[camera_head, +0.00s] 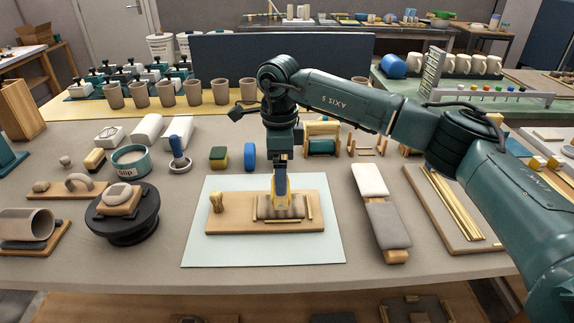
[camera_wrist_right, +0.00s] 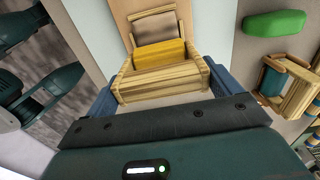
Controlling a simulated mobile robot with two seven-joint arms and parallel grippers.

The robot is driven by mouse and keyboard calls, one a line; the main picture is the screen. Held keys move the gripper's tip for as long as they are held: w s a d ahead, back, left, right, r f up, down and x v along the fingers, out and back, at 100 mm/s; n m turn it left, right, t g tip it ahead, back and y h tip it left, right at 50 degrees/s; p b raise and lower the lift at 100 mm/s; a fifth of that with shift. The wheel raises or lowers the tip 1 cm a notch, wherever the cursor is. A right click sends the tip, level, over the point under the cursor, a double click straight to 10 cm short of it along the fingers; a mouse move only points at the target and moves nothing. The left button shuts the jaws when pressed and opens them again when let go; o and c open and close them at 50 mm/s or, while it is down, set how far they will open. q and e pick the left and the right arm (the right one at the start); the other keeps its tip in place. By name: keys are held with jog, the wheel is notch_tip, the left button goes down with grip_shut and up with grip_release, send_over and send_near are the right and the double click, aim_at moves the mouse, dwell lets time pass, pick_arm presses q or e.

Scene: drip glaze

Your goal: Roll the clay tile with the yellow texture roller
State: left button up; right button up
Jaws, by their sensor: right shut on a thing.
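The yellow texture roller (camera_head: 282,187) is in my right gripper (camera_head: 281,178), low over the board in the head view. The right wrist view shows the roller's yellow drum (camera_wrist_right: 160,54) in a wooden frame (camera_wrist_right: 162,82), between the blue fingers of my right gripper (camera_wrist_right: 165,88). The grey-brown clay tile (camera_head: 264,210) lies on a wooden board (camera_head: 230,223); it also shows just beyond the drum in the right wrist view (camera_wrist_right: 155,27). The roller partly covers the tile. I cannot tell whether the drum touches it. My left gripper is not in view.
The board lies on a pale mat (camera_head: 205,250) with a small wooden tool (camera_head: 216,200) at its left.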

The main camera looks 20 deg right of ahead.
jog(key=shift+f, duration=0.2)
jog(key=shift+f+b, duration=0.65)
jog(key=shift+f, duration=0.2)
jog(key=shift+a, duration=0.1)
jog(key=shift+w+a, duration=0.25)
jog(key=shift+a, duration=0.65)
jog(key=shift+w+a, duration=0.25)
jog(key=shift+a, duration=0.6)
jog(key=shift+s+d+r+p, duration=0.2)
jog(key=shift+d+r, duration=0.15)
jog(key=shift+d, duration=0.3)
jog(key=shift+s+d+r+p, duration=0.2)
jog(key=shift+d+r, duration=0.1)
jog(key=shift+d, duration=0.3)
jog(key=shift+s+d+r+p, duration=0.2)
jog(key=shift+d+r, duration=0.15)
jog(key=shift+d, duration=0.3)
jog(key=shift+w+f, duration=0.1)
jog(key=shift+f, duration=0.2)
